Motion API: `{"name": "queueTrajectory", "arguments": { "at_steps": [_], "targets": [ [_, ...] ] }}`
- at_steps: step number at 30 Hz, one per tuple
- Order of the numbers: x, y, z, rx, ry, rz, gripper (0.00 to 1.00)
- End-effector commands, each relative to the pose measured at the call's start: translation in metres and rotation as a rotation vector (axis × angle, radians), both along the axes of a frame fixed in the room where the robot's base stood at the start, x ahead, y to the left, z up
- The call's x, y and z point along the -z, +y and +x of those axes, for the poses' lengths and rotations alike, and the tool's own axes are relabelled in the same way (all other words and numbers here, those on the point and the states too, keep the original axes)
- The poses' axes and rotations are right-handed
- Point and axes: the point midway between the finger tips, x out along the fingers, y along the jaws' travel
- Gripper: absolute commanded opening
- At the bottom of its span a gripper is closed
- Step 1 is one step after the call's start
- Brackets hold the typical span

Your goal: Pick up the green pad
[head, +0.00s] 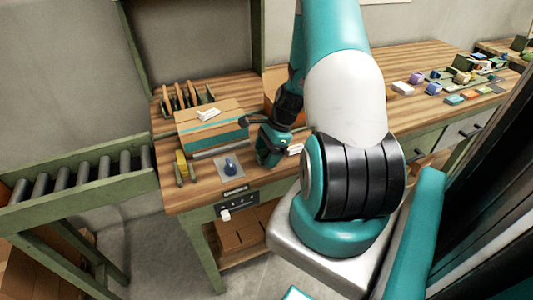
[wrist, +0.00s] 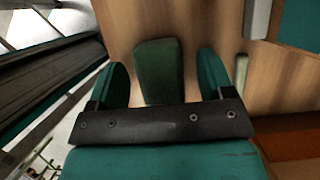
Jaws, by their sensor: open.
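A dark green pad (wrist: 158,72) shows in the wrist view, lying on the wooden table. It sits between the two teal fingers of my gripper (wrist: 164,78), which are spread open with a gap on each side of it. In the head view my gripper (head: 271,148) is low over the table, right of the cardboard box. The pad cannot be made out in the head view, where my gripper and arm cover that spot.
A cardboard box with teal tape (head: 212,118) stands left of my gripper. A blue-handled item (head: 230,165) sits on a grey plate, with a yellow item (head: 181,164) further left. A roller conveyor (head: 80,180) is at the left. Several coloured blocks (head: 454,99) lie at the right.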

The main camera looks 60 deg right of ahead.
Motion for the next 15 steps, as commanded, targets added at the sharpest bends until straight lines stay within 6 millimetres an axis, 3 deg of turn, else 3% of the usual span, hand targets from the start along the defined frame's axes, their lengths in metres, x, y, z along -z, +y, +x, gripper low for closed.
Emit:
{"name": "queueTrajectory", "arguments": {
  "at_steps": [7,14,15],
  "targets": [
    [0.0025,0.0006,0.0005,0.0,-0.001,0.0,0.74],
    [0.0022,0.0004,0.0005,0.0,-0.001,0.0,0.24],
    [0.0022,0.0004,0.0005,0.0,-0.001,0.0,0.21]
  ]
}}
